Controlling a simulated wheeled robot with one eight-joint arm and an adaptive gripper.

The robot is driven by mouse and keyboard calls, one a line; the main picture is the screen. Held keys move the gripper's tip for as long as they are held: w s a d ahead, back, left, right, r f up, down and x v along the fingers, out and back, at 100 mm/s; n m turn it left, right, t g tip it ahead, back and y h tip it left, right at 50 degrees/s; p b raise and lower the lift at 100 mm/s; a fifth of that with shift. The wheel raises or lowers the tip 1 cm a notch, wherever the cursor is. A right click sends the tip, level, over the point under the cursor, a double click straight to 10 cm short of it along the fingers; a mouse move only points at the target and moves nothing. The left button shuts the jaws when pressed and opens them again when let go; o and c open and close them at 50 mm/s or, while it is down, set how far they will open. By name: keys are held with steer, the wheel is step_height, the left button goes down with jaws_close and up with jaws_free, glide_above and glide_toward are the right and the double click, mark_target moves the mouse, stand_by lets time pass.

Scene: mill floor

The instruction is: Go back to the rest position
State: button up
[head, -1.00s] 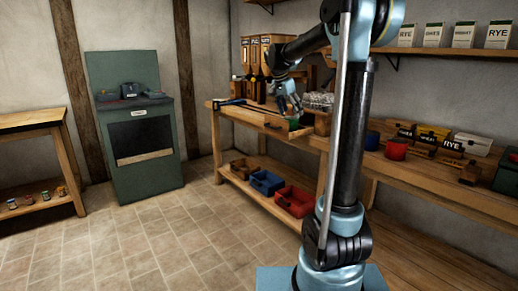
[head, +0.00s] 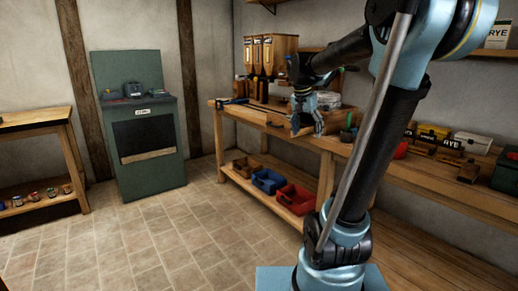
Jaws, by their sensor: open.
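My gripper (head: 307,128) is open, with its fingers pointing down. In the picture it shows in front of the wooden workbench (head: 236,113), near the bench's front edge. I see nothing between the fingers. My arm runs from the gripper up to the right, and its upper part is cut off by the top of the picture. The arm hides part of the bench and of the wall shelf behind it.
A wooden dispenser (head: 272,55) stands at the back of the bench. A blue bin (head: 267,181) and a red bin (head: 295,198) are on its lower shelf. A green cabinet (head: 143,160) stands against the wall. The tiled floor (head: 150,235) on the left is clear.

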steer(key=s+f+n+y, duration=0.1)
steer(key=s+f+n, duration=0.2)
steer(key=s+f, duration=0.7)
steer(key=s+f+n+y, duration=0.1)
steer(key=s+f+n, duration=0.3)
steer(key=s+f, duration=0.6)
steer(key=s, duration=0.5)
steer(key=shift+s, duration=0.4)
steer(key=shift+f, duration=0.1)
